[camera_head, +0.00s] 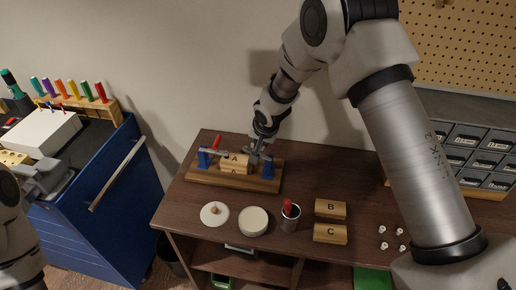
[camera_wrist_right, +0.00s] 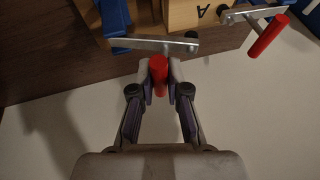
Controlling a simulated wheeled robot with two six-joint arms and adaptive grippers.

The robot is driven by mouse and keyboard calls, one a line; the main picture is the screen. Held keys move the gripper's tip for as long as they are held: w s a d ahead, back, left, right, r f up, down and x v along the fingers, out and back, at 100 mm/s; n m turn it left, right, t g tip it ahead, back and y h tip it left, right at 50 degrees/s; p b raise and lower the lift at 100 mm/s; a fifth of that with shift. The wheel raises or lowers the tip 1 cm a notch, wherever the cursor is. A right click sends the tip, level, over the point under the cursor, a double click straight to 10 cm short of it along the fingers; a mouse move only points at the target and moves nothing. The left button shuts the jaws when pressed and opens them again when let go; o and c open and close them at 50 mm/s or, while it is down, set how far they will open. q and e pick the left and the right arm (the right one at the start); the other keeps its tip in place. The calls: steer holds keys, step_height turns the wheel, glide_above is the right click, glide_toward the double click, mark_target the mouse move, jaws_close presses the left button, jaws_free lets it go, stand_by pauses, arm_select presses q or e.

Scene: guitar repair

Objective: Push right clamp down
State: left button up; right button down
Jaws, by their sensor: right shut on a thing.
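The wooden fixture base (camera_head: 205,177) lies on the brown table with a block marked A (camera_head: 236,158) on it. The block also shows in the wrist view (camera_wrist_right: 187,13). The left clamp shows its raised red handle (camera_head: 217,143) and a metal bar over the block. The right clamp has a blue post (camera_head: 268,168), a metal bar (camera_wrist_right: 145,44) with a dark tip, and a red handle (camera_wrist_right: 158,70). My right gripper (camera_wrist_right: 160,82) is shut on this red handle, one finger on each side. My gripper (camera_head: 258,146) hides much of the right clamp in the head view. My left gripper is not in view.
Ahead of the fixture are a white disc with a peg (camera_head: 214,214), a round cream lid (camera_head: 253,221), a can with a red handle (camera_head: 290,216) and blocks marked B (camera_head: 331,209) and C (camera_head: 330,234). A blue cart (camera_head: 112,200) stands at left.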

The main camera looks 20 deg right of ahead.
steer(key=f+b, duration=0.1)
steer(key=a+f+g+h+b, duration=0.1)
steer(key=b, duration=0.1)
steer(key=shift+w, duration=0.4)
steer(key=shift+w+a+n+g+h+b, duration=0.1)
steer(key=shift+a+n+g+h+b, duration=0.15)
steer(key=shift+h+b, duration=0.25)
steer(key=shift+w+a+n+g+h+b, duration=0.1)
steer(key=shift+n+g+h+b, duration=0.05)
steer(key=shift+g+h+b, duration=0.25)
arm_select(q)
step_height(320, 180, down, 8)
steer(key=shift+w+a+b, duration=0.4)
arm_select(e)
steer(key=shift+w+a+g+h, duration=0.15)
steer(key=shift+g+h, duration=0.1)
steer(key=shift+h, duration=0.25)
steer(key=c, duration=1.4)
jaws_free()
steer(key=shift+d+f, duration=0.2)
steer(key=shift+d, duration=0.05)
steer(key=v, duration=1.2)
